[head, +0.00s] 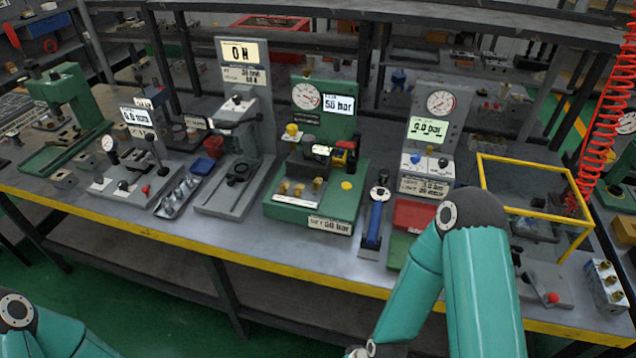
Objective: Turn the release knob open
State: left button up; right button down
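The release knob cannot be singled out with certainty. A green test station (352,205) at the middle of the bench has a round gauge (306,96), a display reading about 50 bar (338,104), a yellow knob (292,130) at its upper left and a yellow round part (347,185) on its base. A grey gauge panel (447,125) to its right shows 0.0 bar, with small knobs (416,159) on a white block below. My two arms show at the lower left and lower right, away from the green station. Both grippers are outside the view.
A yellow-framed clear box (535,165) and a red coiled hose (603,110) stand at the right. A blue-handled tool (375,220) stands beside the green station. A red bin (412,214) is partly behind my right arm. A grey press (245,130) is to the left. The bench front edge (165,238) is yellow.

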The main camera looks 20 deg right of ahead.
aim_at(292, 129)
jog(key=u, duration=1.7)
jog(key=i, duration=0.1)
jog(key=z, duration=3)
jog(key=k, duration=0.95)
jog(key=u, duration=1.2)
jog(key=i, duration=1)
jog(key=u, duration=0.1)
